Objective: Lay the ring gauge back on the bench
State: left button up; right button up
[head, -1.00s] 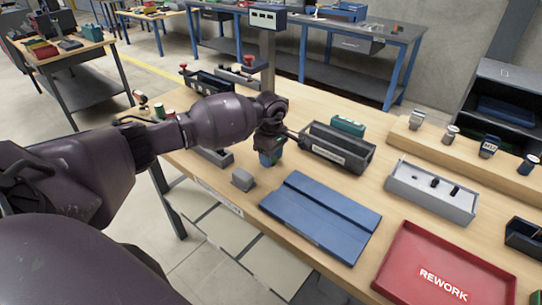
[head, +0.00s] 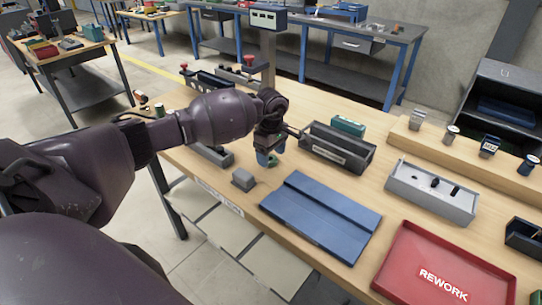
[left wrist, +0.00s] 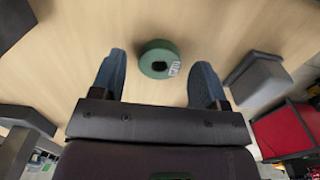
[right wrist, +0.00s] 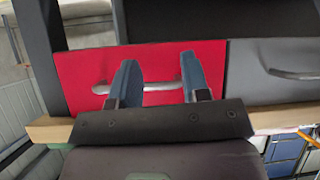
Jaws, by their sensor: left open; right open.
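The ring gauge is a dark green ring with a small pale label. It lies flat on the wooden bench (head: 300,107), and shows in the left wrist view (left wrist: 159,59) and, small, in the head view (head: 272,162). My left gripper (head: 270,154) is open just above it. In the left wrist view its two blue fingers (left wrist: 158,75) stand apart on either side of the ring, with a gap on each side. My right gripper (right wrist: 158,72) is open and empty in the right wrist view, in front of a red drawer front.
A small grey block (head: 243,180) stands close to the left gripper. A blue tray (head: 320,220), a red REWORK tray (head: 445,275), a black bin (head: 337,148) and a grey holder (head: 430,190) occupy the bench. The red drawer (right wrist: 75,75) has a metal handle.

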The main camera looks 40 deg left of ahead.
pick_arm(q)
notch_tip(320, 180, up, 11)
pick_arm(e)
jog(key=shift+w+r, duration=0.2)
jog(key=shift+w, duration=0.15)
jog(key=shift+s, duration=0.1)
jog(key=shift+s+f, duration=0.3)
jog(key=shift+s, duration=0.05)
